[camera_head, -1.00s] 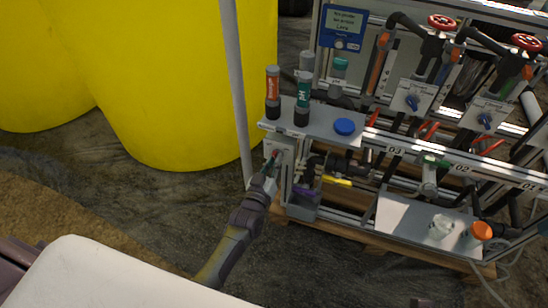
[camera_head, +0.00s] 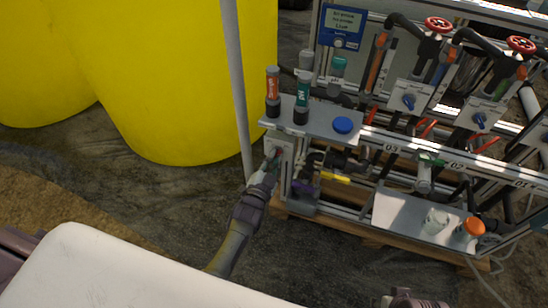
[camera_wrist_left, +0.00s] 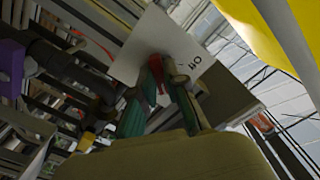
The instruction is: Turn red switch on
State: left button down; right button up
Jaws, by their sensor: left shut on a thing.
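The red switch (camera_wrist_left: 155,72) sits on a pale plate (camera_wrist_left: 150,40) with dark lettering, seen in the left wrist view. In the head view this plate (camera_head: 284,148) is on the left end of the skid, below the shelf. My left gripper (camera_head: 271,162) reaches it from the lower left. Its two fingers (camera_wrist_left: 158,88) are shut around the red switch, one on each side, and hide part of it. The switch's exact angle is hard to tell. I do not make out my right gripper.
A shelf (camera_head: 325,121) with marker-like probes (camera_head: 302,98) and a blue cap (camera_head: 343,125) is just above the gripper. A pale pole (camera_head: 237,90) and a yellow tank (camera_head: 180,80) stand to the left. A yellow-handled valve (camera_head: 335,178) lies to the right.

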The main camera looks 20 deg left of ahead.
pick_arm(q)
jog(key=shift+m, duration=0.9)
jog(key=c, duration=1.2)
grip_release()
jog(key=shift+s, duration=0.1)
jog(key=s, duration=1.1)
jog(key=shift+s+a, duration=0.2)
jog(key=shift+s, duration=0.2)
jog(key=shift+a+f, duration=0.1)
